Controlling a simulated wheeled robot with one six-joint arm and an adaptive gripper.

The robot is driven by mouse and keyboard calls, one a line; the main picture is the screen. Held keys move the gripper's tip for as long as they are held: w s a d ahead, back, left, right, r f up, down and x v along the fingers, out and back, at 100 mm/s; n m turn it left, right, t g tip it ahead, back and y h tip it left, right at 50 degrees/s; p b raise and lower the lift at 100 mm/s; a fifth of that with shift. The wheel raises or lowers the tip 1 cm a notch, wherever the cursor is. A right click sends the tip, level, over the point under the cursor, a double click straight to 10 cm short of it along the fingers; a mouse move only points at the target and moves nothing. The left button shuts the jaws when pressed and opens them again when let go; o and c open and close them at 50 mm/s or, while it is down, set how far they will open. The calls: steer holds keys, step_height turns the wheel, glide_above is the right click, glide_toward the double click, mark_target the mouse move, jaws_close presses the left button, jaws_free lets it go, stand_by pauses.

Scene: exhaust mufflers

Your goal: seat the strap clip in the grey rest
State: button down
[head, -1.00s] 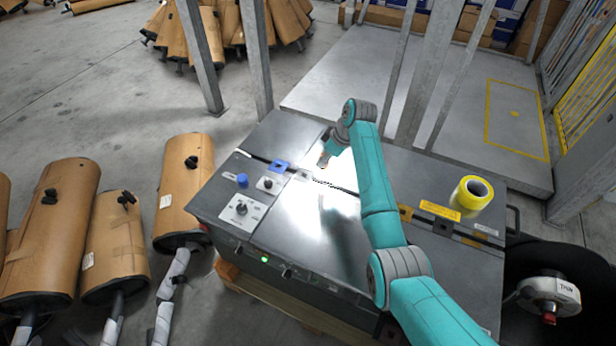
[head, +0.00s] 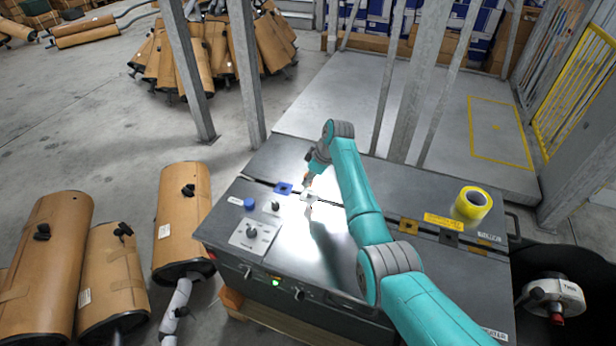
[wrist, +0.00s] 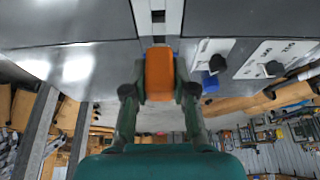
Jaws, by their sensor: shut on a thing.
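The strap clip (wrist: 160,75) looks like an orange block in the wrist view, held between the two fingers of my gripper (wrist: 158,88). I cannot tell whether clip and rest touch.
A blue square (head: 283,188), a blue button (head: 250,204) and a knob panel (head: 250,236) lie left of my gripper on the machine top (head: 345,255). A yellow tape roll (head: 472,204) stands at the right. Upright posts (head: 408,90) rise behind.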

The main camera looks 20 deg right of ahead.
mark_target(312, 186)
steer(key=shift+d+f, duration=0.1)
steer(key=shift+f, duration=2.2)
steer(key=shift+f, duration=0.45)
stand_by(0.3)
steer(key=c, duration=0.9)
jaws_free()
steer(key=shift+o, duration=0.2)
steer(key=v, duration=1.2)
